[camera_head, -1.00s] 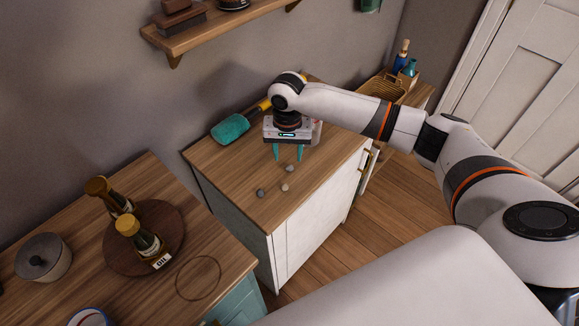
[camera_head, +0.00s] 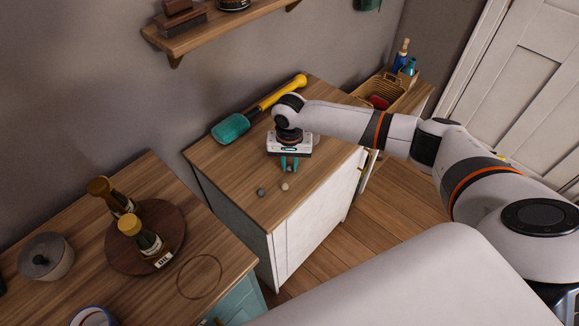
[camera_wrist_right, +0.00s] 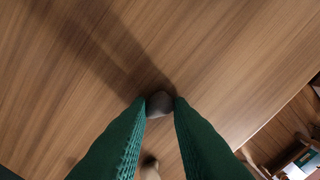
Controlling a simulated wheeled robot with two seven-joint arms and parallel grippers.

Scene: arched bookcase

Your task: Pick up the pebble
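A grey pebble (camera_wrist_right: 159,103) shows between the green fingertips of my right gripper in the right wrist view, touched by both. My right gripper (camera_head: 289,170) points down over the wooden cabinet top (camera_head: 240,170), its fingers close together around that pebble. In the head view the held pebble is hidden by the fingers. I cannot tell whether it still touches the wood. A dark grey pebble (camera_head: 261,192) and a pale pebble (camera_head: 285,186) lie on the cabinet top just in front of the gripper. My left gripper is not in view.
A teal-headed tool with a yellow handle (camera_head: 268,104) lies behind the gripper. A wicker basket (camera_head: 376,92) and bottles (camera_head: 404,60) stand farther right. On the left counter are a round board with bottles (camera_head: 118,255) and a lidded pot (camera_head: 42,257). A wall shelf (camera_head: 200,31) is above.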

